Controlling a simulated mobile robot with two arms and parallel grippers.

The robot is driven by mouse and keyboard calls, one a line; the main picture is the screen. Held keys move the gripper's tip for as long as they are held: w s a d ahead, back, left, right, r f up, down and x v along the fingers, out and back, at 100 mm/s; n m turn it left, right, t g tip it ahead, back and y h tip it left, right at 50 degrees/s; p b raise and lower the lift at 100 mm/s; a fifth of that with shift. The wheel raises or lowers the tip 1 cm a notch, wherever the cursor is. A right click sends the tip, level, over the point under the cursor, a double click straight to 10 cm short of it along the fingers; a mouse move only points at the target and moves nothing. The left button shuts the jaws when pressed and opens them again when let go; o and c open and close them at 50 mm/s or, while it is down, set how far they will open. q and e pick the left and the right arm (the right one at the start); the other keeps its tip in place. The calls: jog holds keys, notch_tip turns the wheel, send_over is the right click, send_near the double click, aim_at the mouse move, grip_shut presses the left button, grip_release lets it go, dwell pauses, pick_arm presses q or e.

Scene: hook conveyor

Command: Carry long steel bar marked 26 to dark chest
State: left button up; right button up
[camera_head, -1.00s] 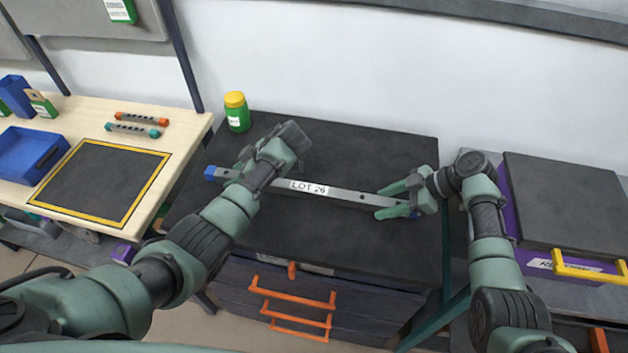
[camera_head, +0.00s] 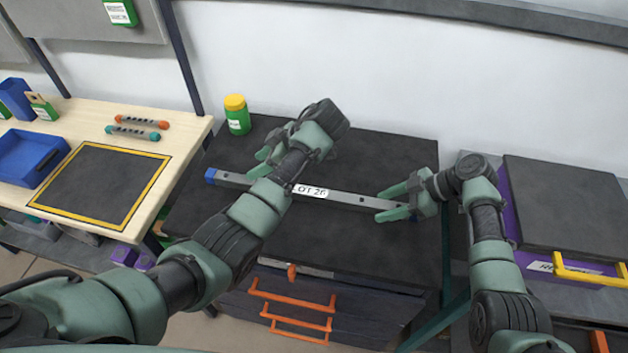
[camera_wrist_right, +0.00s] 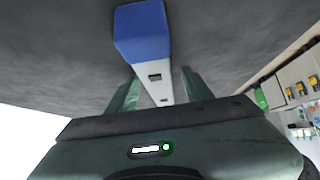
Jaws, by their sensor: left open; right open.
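The long steel bar (camera_head: 346,197) lies on top of the dark chest (camera_head: 330,245), with a white label reading LOT 26 and a blue end cap at its left. My left gripper (camera_head: 258,165) is open and empty above the bar's left part, apart from it; my left forearm covers part of the bar. My right gripper (camera_head: 384,204) is open, its fingers on either side of the bar's right end. The right wrist view shows the bar (camera_wrist_right: 148,75) with a blue end cap running between the open fingers (camera_wrist_right: 157,90).
A green jar with yellow lid (camera_head: 237,115) stands at the chest's back left. A wooden table (camera_head: 190,130) with a yellow-framed dark mat (camera_head: 100,182) is at left. A purple case (camera_head: 513,210) stands at right. Orange drawer handles (camera_head: 293,293) stick out in front.

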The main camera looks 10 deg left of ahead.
jog(key=v, duration=1.2)
jog(key=shift+f, duration=0.1)
